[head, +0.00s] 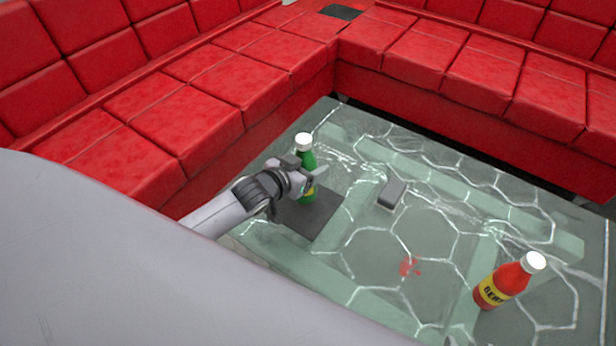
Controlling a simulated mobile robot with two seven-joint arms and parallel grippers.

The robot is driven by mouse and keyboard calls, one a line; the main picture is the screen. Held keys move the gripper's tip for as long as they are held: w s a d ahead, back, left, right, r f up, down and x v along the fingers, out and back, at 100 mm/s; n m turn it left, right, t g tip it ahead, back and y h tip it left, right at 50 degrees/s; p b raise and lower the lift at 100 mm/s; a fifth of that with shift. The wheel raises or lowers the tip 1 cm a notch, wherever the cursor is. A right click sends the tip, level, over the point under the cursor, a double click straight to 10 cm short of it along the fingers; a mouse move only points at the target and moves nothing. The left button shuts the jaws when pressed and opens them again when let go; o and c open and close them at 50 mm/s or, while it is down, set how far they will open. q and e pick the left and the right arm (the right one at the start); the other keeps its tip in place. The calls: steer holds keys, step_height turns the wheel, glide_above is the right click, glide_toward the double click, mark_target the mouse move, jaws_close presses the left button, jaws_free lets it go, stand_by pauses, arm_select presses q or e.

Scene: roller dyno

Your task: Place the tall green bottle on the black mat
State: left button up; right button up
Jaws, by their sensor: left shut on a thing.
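The tall green bottle (307,160) with a white cap stands roughly upright at the far edge of the black mat (312,222). My left gripper (304,180) is shut on the bottle around its middle and hides part of it. The bottle's lower end shows below the gripper, over the mat's upper part. I cannot tell whether its base touches the mat. The mat lies flat on the left part of the glass table, partly covered by my left arm.
The glass table (385,250) has a white hexagon pattern. A red bottle (500,286) with a white cap stands at the lower right. A small grey block (392,194) lies right of the mat. A red splotch (410,267) marks the table. Red sofas (460,65) surround the far sides.

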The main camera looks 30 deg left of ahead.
arm_select(q)
step_height(320, 180, down, 3)
steer(key=shift+f+b, duration=0.1)
steer(key=shift+b, duration=0.35)
arm_select(e)
steer(key=shift+w+a+r, duration=0.55)
steer(key=shift+a, duration=0.15)
steer(key=shift+f, duration=0.1)
arm_select(q)
steer(key=o, duration=1.5)
steer(key=shift+f, duration=0.2)
steer(key=shift+o, duration=0.2)
arm_select(e)
steer(key=shift+s, duration=0.1)
steer(key=shift+d, duration=0.1)
